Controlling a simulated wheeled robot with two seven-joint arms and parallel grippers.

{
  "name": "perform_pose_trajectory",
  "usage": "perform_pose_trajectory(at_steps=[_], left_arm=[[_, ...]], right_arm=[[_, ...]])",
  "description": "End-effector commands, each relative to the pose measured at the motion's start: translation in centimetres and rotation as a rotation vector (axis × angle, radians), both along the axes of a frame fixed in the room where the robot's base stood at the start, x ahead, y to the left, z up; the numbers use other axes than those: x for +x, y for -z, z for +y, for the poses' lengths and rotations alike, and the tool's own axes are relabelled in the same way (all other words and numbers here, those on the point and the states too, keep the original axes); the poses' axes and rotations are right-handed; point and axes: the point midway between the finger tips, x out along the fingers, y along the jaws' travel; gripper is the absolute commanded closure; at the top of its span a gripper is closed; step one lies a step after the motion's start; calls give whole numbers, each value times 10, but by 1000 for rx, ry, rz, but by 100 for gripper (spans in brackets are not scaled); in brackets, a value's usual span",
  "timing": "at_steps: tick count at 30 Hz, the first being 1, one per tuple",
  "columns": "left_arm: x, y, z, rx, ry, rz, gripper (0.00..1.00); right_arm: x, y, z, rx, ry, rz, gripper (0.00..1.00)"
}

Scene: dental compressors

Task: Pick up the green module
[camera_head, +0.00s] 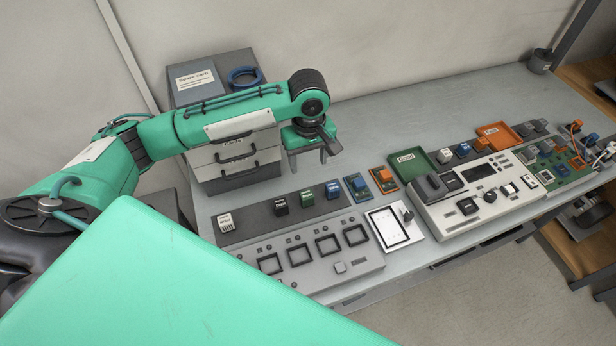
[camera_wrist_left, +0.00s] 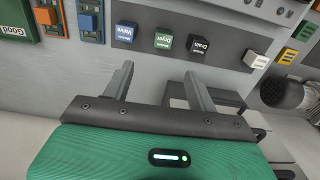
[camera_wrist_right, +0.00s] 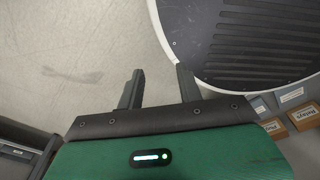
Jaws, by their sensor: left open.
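The green module (camera_head: 307,198) is a small labelled cube on a dark strip on the workbench, in a row between a black module (camera_head: 281,208) and a blue module (camera_head: 333,189). In the left wrist view the green module (camera_wrist_left: 164,42) sits ahead of the fingertips. My left gripper (camera_head: 309,160) is open and empty, above the bench behind the module row, apart from the green module. Its fingers also show in the left wrist view (camera_wrist_left: 158,80). My right gripper (camera_wrist_right: 158,82) is open and empty over the floor, away from the bench. It is not visible in the head view.
A grey panel with square frames (camera_head: 298,256) lies in front of the module strip. Drawers (camera_head: 235,165) stand behind it on the left. A green tray (camera_head: 412,165), an orange tray (camera_head: 497,136) and a control unit (camera_head: 475,195) are to the right.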

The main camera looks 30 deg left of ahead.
Motion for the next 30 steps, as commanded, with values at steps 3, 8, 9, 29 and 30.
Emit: perform_pose_trajectory(at_steps=[3,8,9,29,30], left_arm=[[-1,10,0,2,-1,4,42],[-1,41,0,2,-1,5,42],[-1,49,1,2,-1,5,42],[-5,129,2,0,0,1,42],[-5,132,3,1,1,2,42]], right_arm=[[-15,-2,-4,-5,-2,18,64],[-32,-8,-9,-11,-2,41,64],[-35,-9,-10,-12,-2,45,64],[-17,-35,0,-1,0,19,64],[-18,-36,0,0,1,21,64]])
